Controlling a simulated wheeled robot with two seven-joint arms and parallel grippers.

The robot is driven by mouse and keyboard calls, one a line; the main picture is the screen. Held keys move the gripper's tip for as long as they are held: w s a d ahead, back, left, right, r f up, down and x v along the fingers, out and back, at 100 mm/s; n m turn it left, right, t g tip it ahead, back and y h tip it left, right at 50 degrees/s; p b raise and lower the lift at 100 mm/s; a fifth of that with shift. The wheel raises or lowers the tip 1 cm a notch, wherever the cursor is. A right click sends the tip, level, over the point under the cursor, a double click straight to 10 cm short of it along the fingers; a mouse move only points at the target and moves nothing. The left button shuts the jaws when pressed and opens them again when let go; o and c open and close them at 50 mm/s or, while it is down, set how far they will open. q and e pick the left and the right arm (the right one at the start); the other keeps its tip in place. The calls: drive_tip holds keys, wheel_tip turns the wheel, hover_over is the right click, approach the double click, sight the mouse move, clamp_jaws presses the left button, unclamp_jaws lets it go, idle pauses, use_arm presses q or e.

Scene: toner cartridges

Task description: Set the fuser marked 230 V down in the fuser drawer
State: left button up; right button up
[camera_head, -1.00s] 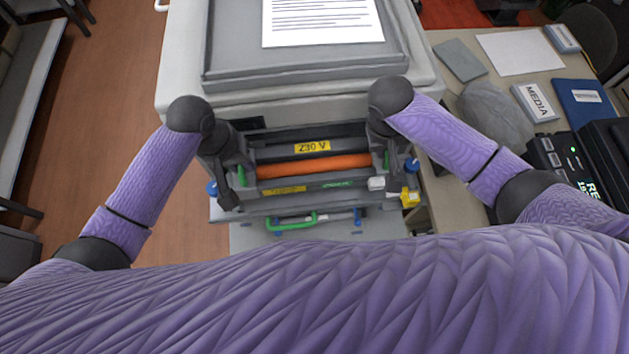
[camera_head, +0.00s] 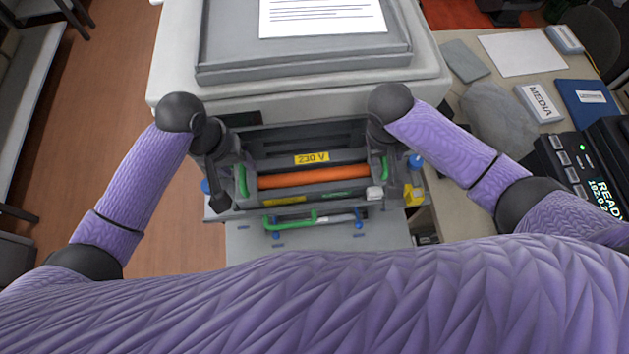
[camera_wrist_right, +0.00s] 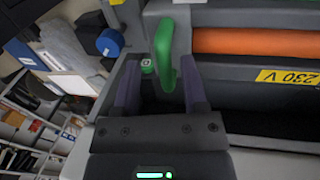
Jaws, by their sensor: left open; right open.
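The fuser (camera_head: 315,179) is a dark grey unit with an orange roller, a yellow 230 V label (camera_head: 312,158) and a green handle at each end. It lies level in the pulled-out fuser drawer (camera_head: 335,208) at the printer's front; its underside is hidden. My left gripper (camera_head: 222,192) is open, pointing down beside the left green handle (camera_head: 242,180). My right gripper (camera_head: 387,150) is open at the right green handle (camera_head: 385,167). In the right wrist view, this handle (camera_wrist_right: 164,55) stands between the open fingertips (camera_wrist_right: 163,85), with gaps visible; contact is not clear.
A lower tray with a green lever (camera_head: 290,221) is below the drawer. Blue knobs (camera_head: 416,161) and a yellow part (camera_head: 413,195) sit at the right. The printer lid (camera_head: 300,62) rises behind. A side table (camera_head: 505,72) holds a media box and papers.

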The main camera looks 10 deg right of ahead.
use_arm(q)
wheel_tip(320, 180, up, 9)
drive_tip(key=a, duration=0.2)
drive_tip(key=shift+s+r, duration=0.15)
use_arm(e)
wheel_tip(320, 180, up, 12)
drive_tip(key=a, duration=0.2)
drive_tip(key=shift+s+a, duration=0.15)
